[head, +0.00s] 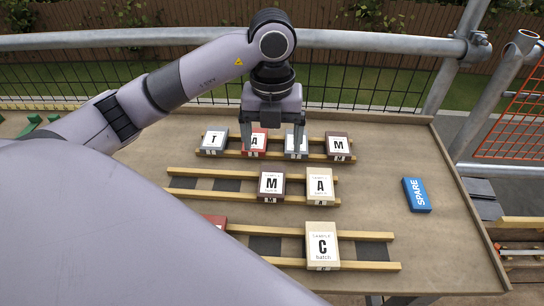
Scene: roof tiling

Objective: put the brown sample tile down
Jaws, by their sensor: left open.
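A dark brown tile (271,185) lettered M lies on the middle pair of battens. A second dark brown tile (339,147) lettered M sits at the right end of the back row. My left gripper (272,147) is over the back row with its fingers spread wide. No tile shows between the fingers. My right gripper is not in view.
A grey T tile (213,140) is at the back row's left. A cream A tile (320,186) and a cream C tile (322,245) lie on nearer battens. A blue SPARE block (416,195) lies right. My arm hides the table's left front.

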